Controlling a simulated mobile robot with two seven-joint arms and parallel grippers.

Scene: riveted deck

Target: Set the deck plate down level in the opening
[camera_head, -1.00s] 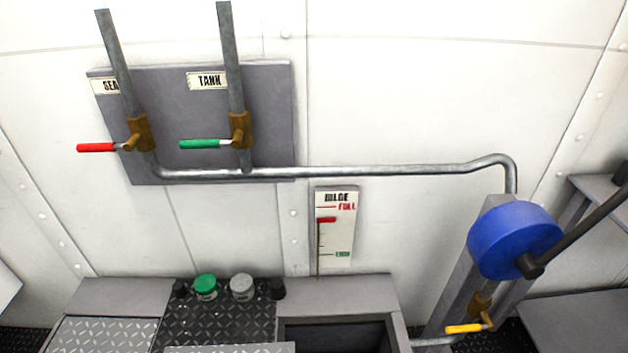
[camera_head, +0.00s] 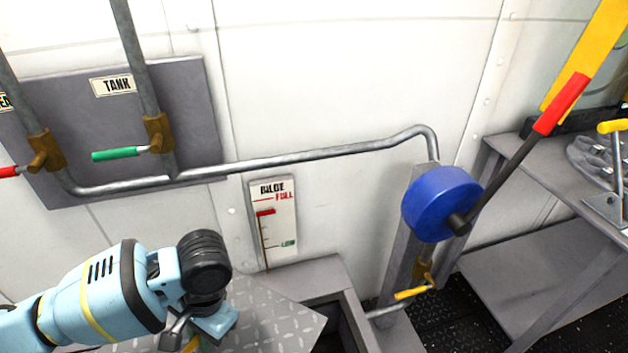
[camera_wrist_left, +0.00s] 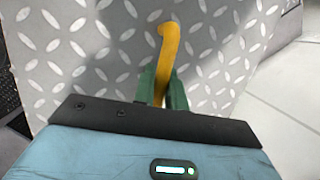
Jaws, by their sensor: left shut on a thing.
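The deck plate (camera_head: 275,328) is grey diamond-tread metal at the bottom of the head view, set at an angle beside the opening (camera_head: 343,325). It partly covers the dark opening, whose right part and rim show. My left gripper (camera_head: 185,338) is over the plate. In the left wrist view the gripper (camera_wrist_left: 163,88) has its green fingers shut on the plate's yellow handle (camera_wrist_left: 168,50), with the plate (camera_wrist_left: 95,50) filling much of the view behind it. The plate's near edge is cut off in the head view. My right gripper is not in view.
A blue pump (camera_head: 440,205) with a red-gripped lever (camera_head: 560,103) stands right of the opening, with a yellow valve handle (camera_head: 411,293) below it. A bilge gauge (camera_head: 273,220) hangs on the wall behind. A grey bench (camera_head: 560,210) stands at the right.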

